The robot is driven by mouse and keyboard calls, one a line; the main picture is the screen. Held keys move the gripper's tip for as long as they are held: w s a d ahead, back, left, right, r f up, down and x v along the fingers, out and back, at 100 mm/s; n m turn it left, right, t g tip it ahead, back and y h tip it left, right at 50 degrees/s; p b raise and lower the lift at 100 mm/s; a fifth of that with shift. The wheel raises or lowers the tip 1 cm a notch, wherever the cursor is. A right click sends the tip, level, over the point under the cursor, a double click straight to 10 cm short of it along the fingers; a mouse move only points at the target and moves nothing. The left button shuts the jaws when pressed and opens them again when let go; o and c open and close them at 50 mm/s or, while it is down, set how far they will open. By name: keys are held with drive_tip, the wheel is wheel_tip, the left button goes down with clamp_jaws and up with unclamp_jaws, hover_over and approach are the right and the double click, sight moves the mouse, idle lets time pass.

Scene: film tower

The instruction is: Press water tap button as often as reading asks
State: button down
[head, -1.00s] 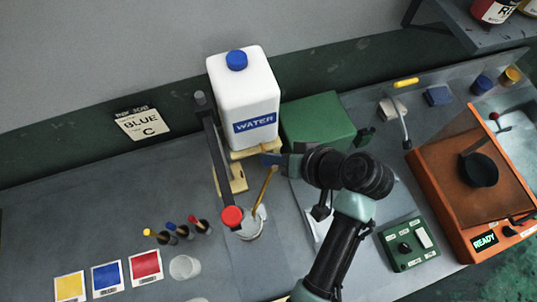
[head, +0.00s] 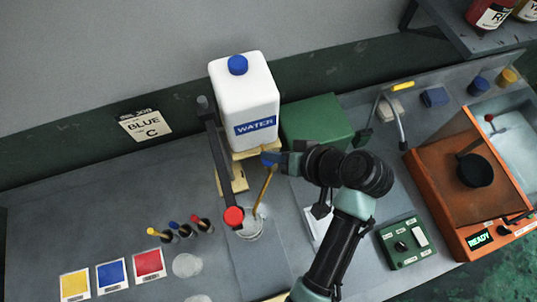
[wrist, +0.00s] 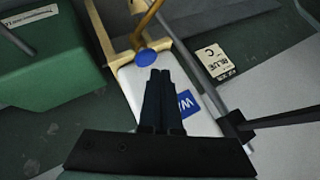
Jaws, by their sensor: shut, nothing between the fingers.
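The white water canister (head: 244,95), labelled WATER, stands on a pale wooden stand. Its blue tap button (head: 269,160) sits low by the stand, above the brass spout (head: 263,193); the button also shows in the wrist view (wrist: 145,57). My gripper (head: 280,163) is just right of the button. Its fingers (wrist: 160,73) are shut and empty, with their tips close to the button; I cannot tell whether they touch. A clear glass vessel (head: 252,232) stands below the spout. A job card (head: 146,124) reads BLUE C. I can read no number asked for.
A black lever with a red end (head: 233,216) reaches over the glass vessel. A green box (head: 316,121) stands right of the canister. A green control panel (head: 404,243) and an orange machine showing READY (head: 480,239) are at right. Colour cards and droppers lie left.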

wheel_tip(320, 180, up, 5)
drive_tip(key=p, duration=0.5)
drive_tip(key=shift+r, duration=0.1)
idle(0.8)
